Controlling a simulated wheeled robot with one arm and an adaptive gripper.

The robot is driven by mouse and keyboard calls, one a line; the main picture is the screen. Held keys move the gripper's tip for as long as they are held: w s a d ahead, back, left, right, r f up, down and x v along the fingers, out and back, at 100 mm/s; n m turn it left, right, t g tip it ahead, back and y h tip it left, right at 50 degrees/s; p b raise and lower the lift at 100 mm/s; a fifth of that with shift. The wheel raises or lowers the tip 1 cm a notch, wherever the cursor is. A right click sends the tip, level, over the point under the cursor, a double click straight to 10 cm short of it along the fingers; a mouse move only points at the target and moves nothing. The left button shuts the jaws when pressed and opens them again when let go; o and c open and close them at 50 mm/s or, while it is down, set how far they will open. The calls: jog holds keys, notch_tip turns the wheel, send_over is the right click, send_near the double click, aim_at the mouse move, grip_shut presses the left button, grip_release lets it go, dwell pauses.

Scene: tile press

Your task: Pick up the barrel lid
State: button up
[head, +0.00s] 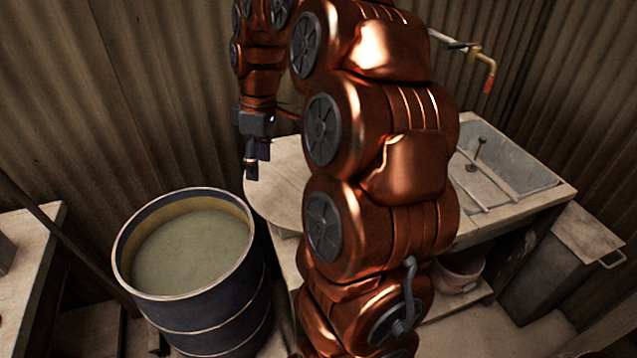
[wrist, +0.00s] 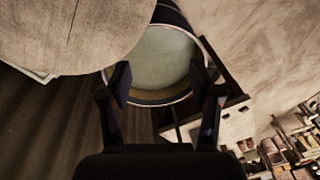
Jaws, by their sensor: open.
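The barrel lid (head: 275,188) is a pale, round wooden disc, lying at the left end of the sink counter just right of the barrel. My arm hides its right part. In the wrist view the lid (wrist: 65,35) fills the upper left, with its curved edge close to the left finger. My gripper (head: 256,168) points down near the lid's far left edge; I cannot tell its exact height. In the wrist view my gripper (wrist: 161,82) is open with nothing between its fingers. The dark blue barrel (head: 205,318) stands uncovered, holding murky greenish liquid.
The barrel's rim (wrist: 160,104) shows beyond my fingers in the wrist view. A sink (head: 505,160) is set in the counter, with a tap (head: 487,70) above. A table (head: 30,245) stands at left. Corrugated walls close off the back. Shelves with small items (wrist: 285,150) show lower right.

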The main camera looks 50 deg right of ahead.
jog(key=shift+n+t, duration=0.5)
jog(key=shift+n, duration=0.3)
jog(key=d+f+b, duration=0.1)
jog(key=d+f, duration=0.1)
jog(key=d, duration=0.5)
jog(key=w+d+f+b, duration=0.1)
jog(key=d+f, duration=0.1)
jog(key=d, duration=0.5)
jog(key=d+f+b, duration=0.1)
jog(key=d+f, duration=0.2)
jog(key=d, duration=0.4)
jog(key=shift+w+d+b, duration=0.2)
jog(key=shift+b, duration=0.2)
jog(key=shift+w+a+f, duration=0.1)
jog(key=shift+w+f, duration=0.05)
jog(key=shift+f, duration=1.1)
jog(key=f, duration=0.4)
jog(key=shift+a+f+p, duration=0.2)
jog(key=shift+a+p, duration=0.1)
jog(key=shift+p, duration=0.05)
jog(key=shift+w+f, duration=0.1)
jog(key=shift+f, duration=0.25)
grip_shut()
